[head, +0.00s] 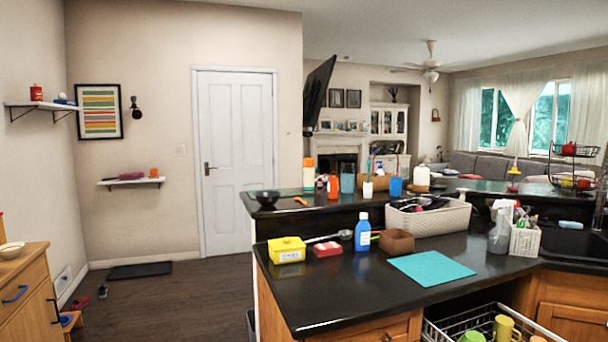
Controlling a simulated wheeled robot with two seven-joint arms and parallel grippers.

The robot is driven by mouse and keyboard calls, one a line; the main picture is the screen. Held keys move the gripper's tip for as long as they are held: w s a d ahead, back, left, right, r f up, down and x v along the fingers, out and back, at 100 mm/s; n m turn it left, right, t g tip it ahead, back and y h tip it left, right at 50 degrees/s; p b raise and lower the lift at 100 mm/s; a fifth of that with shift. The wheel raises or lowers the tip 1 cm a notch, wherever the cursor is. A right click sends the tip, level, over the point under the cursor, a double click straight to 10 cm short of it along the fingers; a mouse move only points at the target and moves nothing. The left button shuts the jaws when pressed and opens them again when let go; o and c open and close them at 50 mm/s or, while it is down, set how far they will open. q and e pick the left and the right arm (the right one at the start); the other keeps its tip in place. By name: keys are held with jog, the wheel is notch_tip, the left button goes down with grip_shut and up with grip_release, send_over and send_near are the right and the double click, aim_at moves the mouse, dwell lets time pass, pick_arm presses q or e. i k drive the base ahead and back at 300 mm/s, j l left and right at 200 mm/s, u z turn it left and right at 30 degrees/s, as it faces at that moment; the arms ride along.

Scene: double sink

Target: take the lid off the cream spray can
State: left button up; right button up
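Several small containers stand on the raised back counter. A cream-white, can-like container (421,178) stands toward the right of that row, and a container with a white lower part and orange upper part (308,179) stands at its left. Either might be the cream spray can; they are too small to tell, and no separate lid can be made out. Neither of my grippers is in view, and nothing is seen touching these containers.
The raised counter also holds an orange bottle (333,187), a blue cup (395,187) and a dark bowl (267,198). An open dish rack (452,327) is below.

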aim_at(307, 162)
jog(key=i+j+u, duration=0.35)
jog(key=i+j, duration=0.15)
jog(key=i+j+u, duration=0.25)
jog(key=i+u, duration=0.15)
jog(key=i+j+u, duration=0.15)
jog(key=i+u, duration=0.3)
jog(key=i+z, duration=0.15)
jog(key=i, duration=0.45)
jog(key=i+j+z, duration=0.15)
jog(key=i, duration=0.5)
jog(key=i+l, duration=0.1)
jog(key=i, duration=0.75)
jog(key=i+l, duration=0.15)
jog(key=i, duration=0.65)
jog(key=i+j+z, duration=0.15)
jog(key=i, duration=0.3)
jog(key=i+j+z, duration=0.15)
jog(key=i, duration=0.25)
jog(key=i+z, duration=0.1)
jog(key=z, duration=0.3)
jog(key=i+j+z, duration=0.1)
jog(key=z, duration=0.25)
jog(key=i+j+z, duration=0.1)
jog(key=z, duration=0.3)
jog(key=j+z, duration=0.15)
jog(key=z, duration=0.2)
jog(key=i, duration=0.05)
